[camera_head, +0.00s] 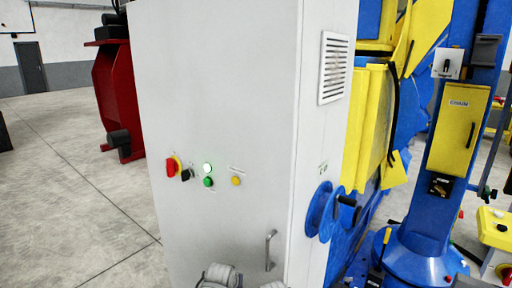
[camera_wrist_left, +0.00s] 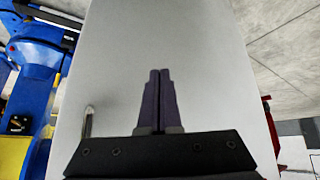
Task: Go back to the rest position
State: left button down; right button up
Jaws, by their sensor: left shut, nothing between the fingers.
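My left gripper (camera_wrist_left: 158,75) shows in the left wrist view with its two dark fingers together and nothing between them. It is in front of the pale cabinet face (camera_wrist_left: 200,50); I cannot tell the exact gap. In the head view, grey arm parts of mine show at the bottom edge, in front of the white cabinet (camera_head: 225,100). Neither gripper's fingers show in the head view, and my right gripper is not seen.
The cabinet has a red switch (camera_head: 171,167), a lit button (camera_head: 207,168) and a metal handle (camera_head: 270,250). A blue and yellow machine (camera_head: 375,120) stands at right, with a blue column (camera_head: 425,215). A red frame (camera_head: 118,90) stands behind left. The concrete floor (camera_head: 60,180) at left is clear.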

pick_arm(q)
jog(key=s+d+f+m+g+y, duration=0.1)
jog(key=s+g, duration=0.6)
jog(key=s, duration=1.2)
notch_tip(320, 180, down, 2)
jog(key=shift+d+f+m+g+y+p, duration=0.2)
jog(key=shift+f+m+g+y+p, duration=0.3)
jog(key=shift+m, duration=0.7)
jog(key=shift+r, duration=0.25)
